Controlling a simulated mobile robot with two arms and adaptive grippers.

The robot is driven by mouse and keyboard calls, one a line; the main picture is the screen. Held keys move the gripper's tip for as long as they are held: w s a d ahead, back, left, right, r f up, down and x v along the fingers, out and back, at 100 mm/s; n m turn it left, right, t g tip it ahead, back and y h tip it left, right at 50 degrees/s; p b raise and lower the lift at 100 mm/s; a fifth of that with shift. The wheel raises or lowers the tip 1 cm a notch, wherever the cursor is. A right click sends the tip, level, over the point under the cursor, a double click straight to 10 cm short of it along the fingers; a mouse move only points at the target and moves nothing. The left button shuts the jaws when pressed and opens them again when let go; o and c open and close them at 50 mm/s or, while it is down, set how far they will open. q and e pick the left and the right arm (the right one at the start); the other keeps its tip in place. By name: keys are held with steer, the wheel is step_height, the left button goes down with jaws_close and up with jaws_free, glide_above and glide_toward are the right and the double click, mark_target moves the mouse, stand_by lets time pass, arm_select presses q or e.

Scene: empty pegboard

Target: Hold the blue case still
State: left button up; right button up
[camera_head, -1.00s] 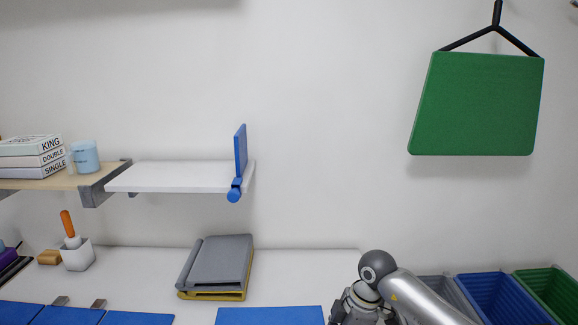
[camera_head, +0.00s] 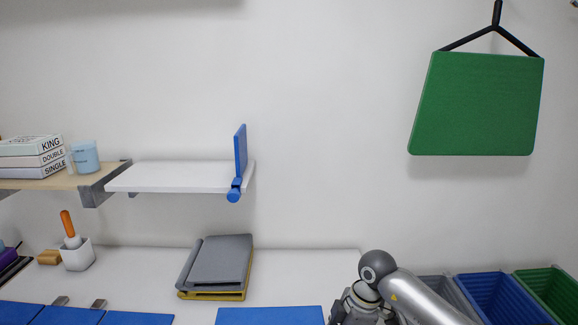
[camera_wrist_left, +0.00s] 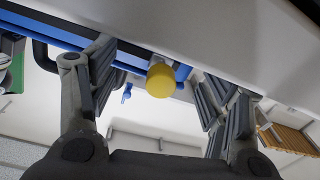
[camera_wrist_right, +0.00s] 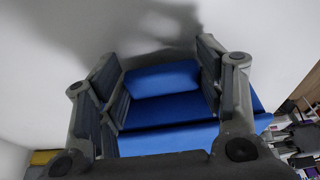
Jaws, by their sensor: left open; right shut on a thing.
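The blue case (camera_wrist_right: 165,110) fills the space between the fingers of my right gripper (camera_wrist_right: 158,62) in the right wrist view. The gripper is shut on it, with a finger on each side. The gripper's own body hides the case's near part. In the head view my right arm shows at the lower right, but its fingertips are not visible. My left gripper (camera_wrist_left: 155,70) is open in the left wrist view. A yellow round knob (camera_wrist_left: 160,80) on a blue bar shows between its fingers, and I cannot tell whether they touch. The left arm is not in the head view.
Blue panels (camera_head: 270,316) line the table's front edge. Blue (camera_head: 492,298) and green (camera_head: 550,290) bins stand right. A white shelf (camera_head: 180,177) and green board (camera_head: 478,105) are above.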

steer(key=o, duration=0.8)
arm_select(q)
steer(key=s, duration=1.2)
steer(key=shift+d, duration=0.25)
arm_select(e)
steer(key=p+v, duration=0.2)
steer(key=v, duration=0.1)
steer(key=a+p+v, duration=0.1)
steer(key=p+v, duration=0.2)
steer(key=shift+a+r, duration=0.2)
steer(key=shift+a, duration=0.05)
arm_select(q)
step_height(320, 180, up, 5)
steer(key=shift+r, duration=0.15)
